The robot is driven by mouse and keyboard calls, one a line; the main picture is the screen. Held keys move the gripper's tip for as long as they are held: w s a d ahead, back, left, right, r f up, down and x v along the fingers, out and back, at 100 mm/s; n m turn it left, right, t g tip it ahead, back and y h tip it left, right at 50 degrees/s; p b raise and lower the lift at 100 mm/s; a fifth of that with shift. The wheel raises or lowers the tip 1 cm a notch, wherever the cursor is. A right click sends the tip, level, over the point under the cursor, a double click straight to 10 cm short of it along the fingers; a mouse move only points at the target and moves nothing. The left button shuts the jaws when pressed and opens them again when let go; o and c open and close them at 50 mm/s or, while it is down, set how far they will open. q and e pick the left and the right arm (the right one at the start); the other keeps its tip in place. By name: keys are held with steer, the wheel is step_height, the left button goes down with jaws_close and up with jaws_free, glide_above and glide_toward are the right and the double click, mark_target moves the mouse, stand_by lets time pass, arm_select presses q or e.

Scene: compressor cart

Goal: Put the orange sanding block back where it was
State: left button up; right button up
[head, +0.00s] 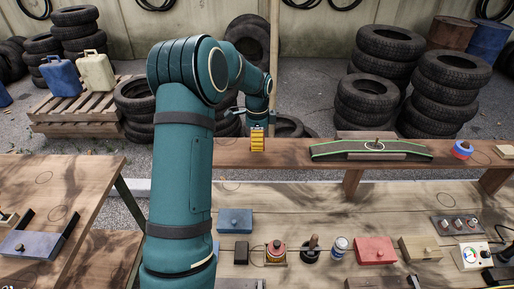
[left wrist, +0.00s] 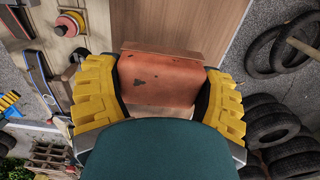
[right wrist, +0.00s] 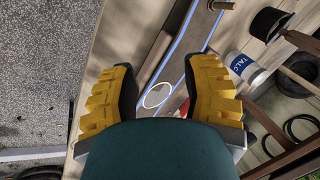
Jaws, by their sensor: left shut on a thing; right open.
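The orange sanding block (left wrist: 160,80) is between the yellow fingers of my left gripper (left wrist: 162,105) in the left wrist view. It has dark worn spots, and wooden planking lies beyond it. In the head view my left gripper (head: 257,139) is at the raised wooden shelf, left of a long green-edged strip; the block is not distinguishable there. My right gripper (right wrist: 160,100) is open and empty in the right wrist view, over a blue-edged strip (right wrist: 188,48) with a pale ring (right wrist: 157,95). It does not show in the head view.
The raised shelf (head: 300,157) carries the green-edged strip (head: 372,149) and a blue-and-red round item (head: 463,149). The bench below holds a blue box (head: 235,220), a red box (head: 375,250), a tan box (head: 419,248) and a can (head: 339,247). Tyre stacks (head: 390,75) stand behind.

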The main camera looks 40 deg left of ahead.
arm_select(q)
steer(key=shift+f, duration=1.9)
steer(key=shift+f, duration=0.1)
steer(key=o, duration=1.2)
steer(key=shift+c, duration=0.2)
step_height(320, 180, up, 12)
steer(key=shift+r, duration=0.15)
steer(key=shift+s, duration=0.1)
